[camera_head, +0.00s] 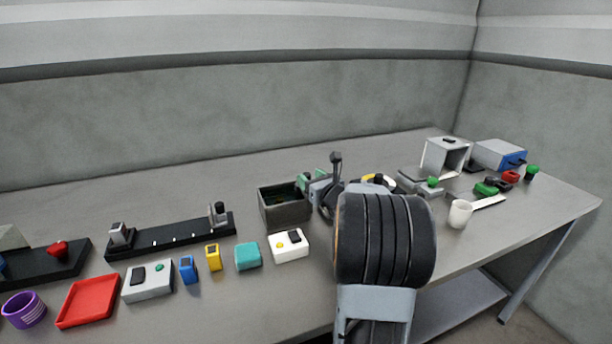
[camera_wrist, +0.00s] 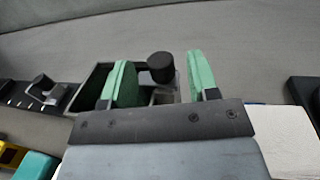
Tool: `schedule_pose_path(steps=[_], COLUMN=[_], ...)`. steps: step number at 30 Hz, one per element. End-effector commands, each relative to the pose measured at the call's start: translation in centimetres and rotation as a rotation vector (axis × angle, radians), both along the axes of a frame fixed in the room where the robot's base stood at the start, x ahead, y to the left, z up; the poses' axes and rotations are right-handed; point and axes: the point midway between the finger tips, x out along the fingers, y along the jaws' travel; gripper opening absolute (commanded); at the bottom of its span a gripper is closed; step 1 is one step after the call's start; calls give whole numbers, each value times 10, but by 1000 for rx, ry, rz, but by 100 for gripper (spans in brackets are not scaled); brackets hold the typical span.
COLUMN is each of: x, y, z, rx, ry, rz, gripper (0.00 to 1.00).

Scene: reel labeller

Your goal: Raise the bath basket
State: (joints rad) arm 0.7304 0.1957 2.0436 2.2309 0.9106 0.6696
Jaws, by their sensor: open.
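The bath is a dark open box (camera_head: 284,209) with something dark green inside, left of my arm in the head view. Its rim also shows in the wrist view (camera_wrist: 92,83). A dark upright lever (camera_head: 336,166) with a black knob stands at the bath's right; the knob (camera_wrist: 161,67) appears between my fingers in the wrist view. I cannot make out the basket clearly. My gripper (camera_head: 316,184) is open, with green fingers (camera_wrist: 161,82) apart on either side of the knob in the picture; no contact is visible. My arm hides the area right of the bath.
A black rail (camera_head: 170,238) lies left of the bath. A white two-button box (camera_head: 290,245), a teal block (camera_head: 248,256) and a red tray (camera_head: 88,300) are in front. A white cup (camera_head: 460,214) stands right of my arm. The table behind the bath is clear.

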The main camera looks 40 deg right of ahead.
Motion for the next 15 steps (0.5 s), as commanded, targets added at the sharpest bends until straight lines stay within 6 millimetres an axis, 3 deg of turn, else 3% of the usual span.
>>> schedule_pose_path(steps=[6,15], x=[22,29], y=[-1,-2], z=[0,0], rx=[-1,-1], ry=[0,0], rz=[0,0], gripper=[55,55])
